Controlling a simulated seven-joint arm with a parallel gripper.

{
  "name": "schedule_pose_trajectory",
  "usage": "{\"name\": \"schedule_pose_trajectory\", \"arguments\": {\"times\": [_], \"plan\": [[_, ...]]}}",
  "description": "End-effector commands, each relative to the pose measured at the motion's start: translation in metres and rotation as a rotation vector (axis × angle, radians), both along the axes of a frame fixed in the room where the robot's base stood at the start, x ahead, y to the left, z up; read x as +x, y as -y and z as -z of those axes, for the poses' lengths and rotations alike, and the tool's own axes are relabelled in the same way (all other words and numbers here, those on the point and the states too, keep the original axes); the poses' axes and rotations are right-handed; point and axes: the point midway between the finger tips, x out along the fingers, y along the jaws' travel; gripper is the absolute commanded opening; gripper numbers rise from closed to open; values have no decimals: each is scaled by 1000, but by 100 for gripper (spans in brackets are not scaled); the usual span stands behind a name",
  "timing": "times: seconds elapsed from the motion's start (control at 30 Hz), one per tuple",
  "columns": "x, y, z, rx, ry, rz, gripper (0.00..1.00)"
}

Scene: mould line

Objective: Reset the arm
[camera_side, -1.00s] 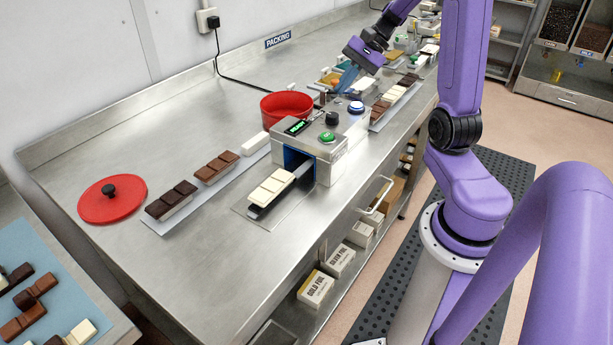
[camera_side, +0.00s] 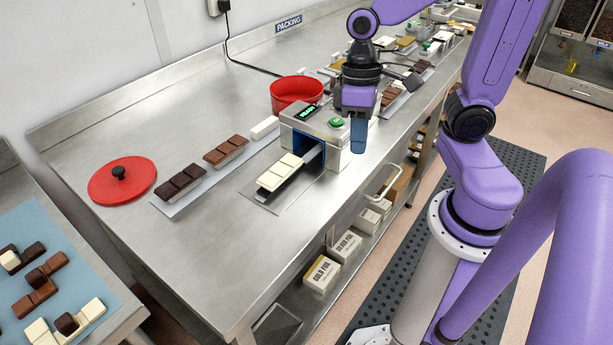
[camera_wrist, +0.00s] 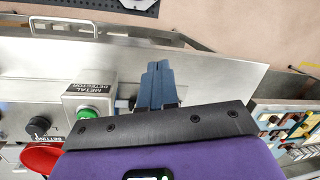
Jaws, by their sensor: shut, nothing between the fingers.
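My gripper (camera_side: 358,135) hangs with its blue fingers pointing down, in front of the right end of the metal detector (camera_side: 318,133) in the side view. In the wrist view its two blue fingers (camera_wrist: 155,82) lie together, shut and empty. The detector's green button (camera_wrist: 83,113) shows left of the fingers there. A white chocolate bar (camera_side: 281,172) lies on the belt at the detector's opening.
A red pot (camera_side: 297,93) stands behind the detector and its red lid (camera_side: 122,180) lies at the left. A dark bar (camera_side: 180,182) and a milk chocolate bar (camera_side: 225,151) lie on a strip. A rail handle (camera_side: 384,182) juts from the table front. The front left of the table is clear.

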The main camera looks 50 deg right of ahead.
Motion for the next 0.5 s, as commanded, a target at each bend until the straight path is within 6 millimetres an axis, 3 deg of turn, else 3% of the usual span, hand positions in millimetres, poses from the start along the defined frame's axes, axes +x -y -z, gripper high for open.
{"name": "schedule_pose_trajectory", "arguments": {"times": [0.2,0.5], "plan": [[-39,-15,2,-40,97,-359,0],[-71,-22,4,-57,200,-695,0]]}}
